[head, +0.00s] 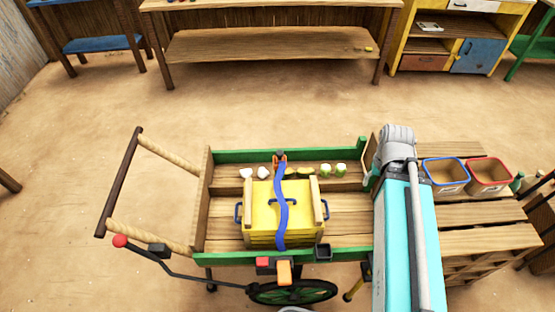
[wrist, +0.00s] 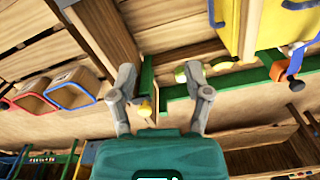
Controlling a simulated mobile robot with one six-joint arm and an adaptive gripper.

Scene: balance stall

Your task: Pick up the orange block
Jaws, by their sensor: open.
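An orange block (head: 284,272) shows at the near green rail of the cart, just right of a red block (head: 263,263). I cannot tell if it is loose or fixed there. In the wrist view my gripper (wrist: 162,82) is open, its two grey fingers spread with nothing held between them. Past the fingertips are a green rail and a wooden post. The orange block cannot be made out in the wrist view. An orange buckle (head: 280,160) on a blue strap (head: 282,205) also shows at the far rail, and in the wrist view (wrist: 278,70).
The strap runs over a yellow crate (head: 262,232) in the cart. White and green pieces lie along the cart's far side. A blue-rimmed bin (head: 445,186) and a red-rimmed bin (head: 490,188) stand on pallets at right. My teal arm spans the cart's right end.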

